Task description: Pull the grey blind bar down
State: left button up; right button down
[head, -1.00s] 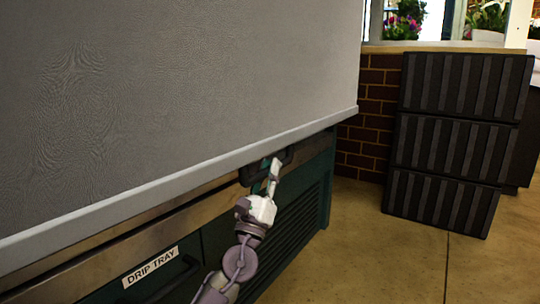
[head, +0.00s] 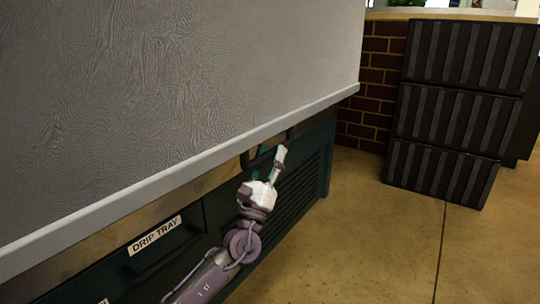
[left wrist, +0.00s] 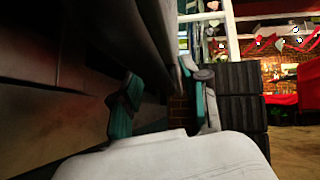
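The grey blind bar (head: 180,182) is the pale strip along the bottom of a large grey blind (head: 170,80). It slants across the head view, in front of a green cabinet. A dark handle-like part shows just under the bar beside my gripper, mostly hidden. My left gripper (head: 270,165) is just below the bar in the head view. In the left wrist view my left gripper (left wrist: 160,103) has its teal fingers apart, with a dark length between and above them. I see no clear grip on it. My right gripper is not in view.
A cabinet drawer carries a DRIP TRAY label (head: 155,235). Stacked black ribbed crates (head: 455,110) stand at the right by a brick wall (head: 378,75). The floor (head: 370,235) between the cabinet and crates is clear.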

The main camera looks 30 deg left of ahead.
pick_arm(q)
jog(key=shift+r, duration=0.1)
jog(key=a+v, duration=0.1)
jog(key=v, duration=1.1)
jog(key=shift+d, duration=0.5)
